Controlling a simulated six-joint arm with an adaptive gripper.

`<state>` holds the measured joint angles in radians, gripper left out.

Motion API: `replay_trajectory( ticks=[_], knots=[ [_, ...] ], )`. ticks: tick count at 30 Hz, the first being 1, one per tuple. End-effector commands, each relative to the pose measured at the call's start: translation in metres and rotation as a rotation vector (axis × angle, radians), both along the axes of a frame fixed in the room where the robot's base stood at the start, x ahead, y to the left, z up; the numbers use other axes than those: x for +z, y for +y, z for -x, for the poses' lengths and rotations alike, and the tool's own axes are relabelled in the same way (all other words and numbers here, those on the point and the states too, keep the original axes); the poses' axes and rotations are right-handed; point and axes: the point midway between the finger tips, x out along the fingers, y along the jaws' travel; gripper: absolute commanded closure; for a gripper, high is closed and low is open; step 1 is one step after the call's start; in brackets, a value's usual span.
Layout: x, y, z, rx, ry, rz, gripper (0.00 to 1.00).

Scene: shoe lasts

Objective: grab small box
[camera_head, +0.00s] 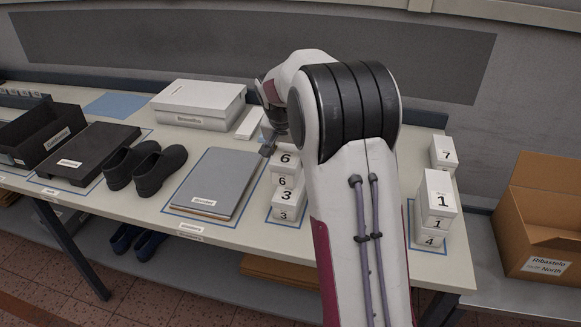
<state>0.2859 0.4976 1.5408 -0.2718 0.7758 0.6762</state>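My gripper (268,150) is partly hidden behind my arm, close to the upper left of the 6 stack. Its finger opening and any contact with a box are not clear.
A grey flat folder or case (212,183), black shoes (146,167), a black lid (88,152) and a black box (45,133) lie to the left. A white lidded box (200,103) is behind. An open cardboard box (545,220) stands at the right.

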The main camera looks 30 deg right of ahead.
Motion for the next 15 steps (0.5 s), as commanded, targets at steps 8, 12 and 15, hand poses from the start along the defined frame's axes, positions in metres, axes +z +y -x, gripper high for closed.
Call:
replay_trajectory(
  ticks=[8, 12, 15],
  knots=[
    [0.034, 0.0, -0.001, 0.0, -0.003, 0.002, 0.78],
    [0.041, 0.0, 0.0, 0.0, -0.002, 0.001, 0.78],
    [0.042, 0.0, 0.0, 0.0, -0.001, 0.0, 0.78]
  ],
)
